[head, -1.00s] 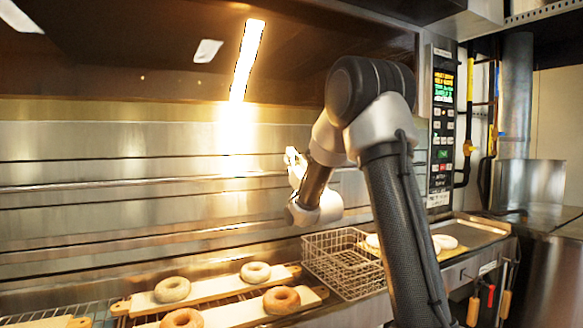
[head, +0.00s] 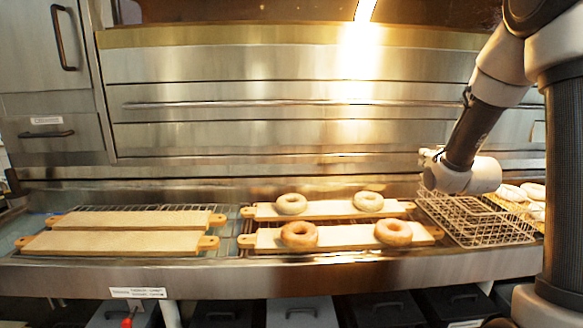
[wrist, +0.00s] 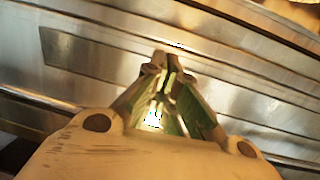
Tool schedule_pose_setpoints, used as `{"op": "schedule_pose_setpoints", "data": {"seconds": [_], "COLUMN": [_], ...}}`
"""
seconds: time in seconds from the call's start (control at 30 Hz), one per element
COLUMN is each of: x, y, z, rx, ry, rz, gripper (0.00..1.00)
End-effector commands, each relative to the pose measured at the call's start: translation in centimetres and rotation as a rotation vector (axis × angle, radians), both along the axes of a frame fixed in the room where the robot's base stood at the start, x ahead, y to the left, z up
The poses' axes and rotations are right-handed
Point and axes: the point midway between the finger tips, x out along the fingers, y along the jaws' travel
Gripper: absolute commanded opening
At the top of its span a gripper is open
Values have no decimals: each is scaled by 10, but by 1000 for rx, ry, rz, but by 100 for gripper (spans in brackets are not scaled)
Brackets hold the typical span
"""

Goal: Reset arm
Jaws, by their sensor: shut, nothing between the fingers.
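My gripper (wrist: 160,68) shows in the wrist view with its fingertips together and nothing between them. It faces the steel oven front. In the head view my arm's wrist end is at the right, above the wire basket (head: 490,228), and the fingers are mostly hidden behind it. Several bagels sit on two boards left of the basket: two pale ones on the back board (head: 330,208) and two browner ones on the front board (head: 345,240). My gripper is apart from them.
Two empty boards (head: 110,243) lie on the counter at the left. More pale bagels (head: 533,191) lie right of the basket, partly behind my arm. The steel oven front (head: 250,136) with a horizontal rail stands behind the counter. Dark bins sit below.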

Motion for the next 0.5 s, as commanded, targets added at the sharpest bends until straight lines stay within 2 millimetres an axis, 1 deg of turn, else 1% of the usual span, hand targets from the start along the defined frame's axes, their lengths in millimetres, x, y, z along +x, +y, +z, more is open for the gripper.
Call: {"op": "schedule_pose_setpoints", "data": {"seconds": [0.03, 0.07, 0.1, 0.17, 0.23, 0.27, 0.3, 0.37, 0.4, 0.47, 0.5], "x": [-11, -21, -36, -63, -99, -117, -142, -181, -210, -254, -284], "y": [-2, -3, -3, -2, 2, 4, 7, 13, 18, 26, 32], "z": [-19, -32, -46, -63, -76, -79, -81, -80, -78, -69, -62], "rx": [1, 3, 6, 11, 18, 21, 25, 31, 38, 45, 49], "ry": [115, 194, 295, 442, 604, 670, 756, 881, 960, 1070, 1134], "rz": [-13, -21, -30, -40, -49, -51, -53, -54, -52, -46, -41], "gripper": [0, 0, 0, 0, 0, 0, 0, 0, 0, 0, 0]}}
